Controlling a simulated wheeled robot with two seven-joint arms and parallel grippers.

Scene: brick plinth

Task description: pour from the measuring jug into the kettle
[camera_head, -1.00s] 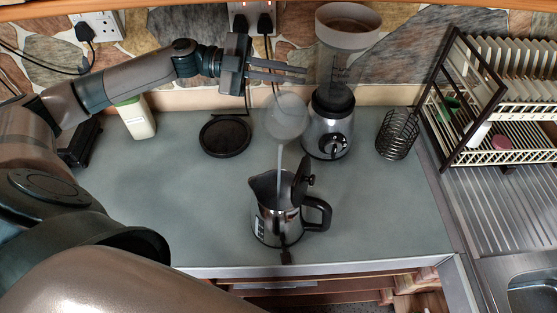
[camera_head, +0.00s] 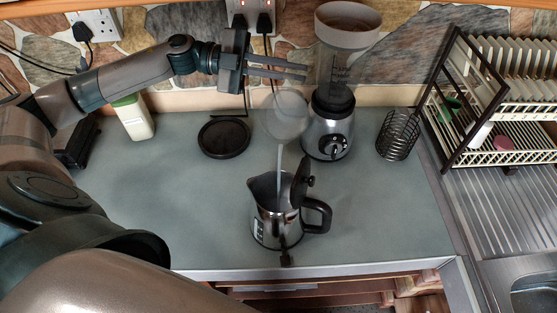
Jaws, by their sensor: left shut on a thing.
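The clear measuring jug (camera_head: 287,114) is tipped over above the kettle, and a pale stream falls from it into the kettle's open top. The silver and black kettle (camera_head: 268,229) stands upright near the counter's front edge, with its black lid raised and its handle to the right. My left gripper (camera_head: 300,72) is shut on the jug, above and behind the kettle. The jug's clear upper part is hard to make out against the wall. The liquid level inside the kettle is hidden. My right gripper is not in view.
A blender (camera_head: 329,130) stands close behind and right of the jug. A black wire holder (camera_head: 398,136), a dish rack (camera_head: 497,158) and a sink are at right. A round black plate (camera_head: 224,137) and a white bottle (camera_head: 134,118) are at left. The counter left of the kettle is clear.

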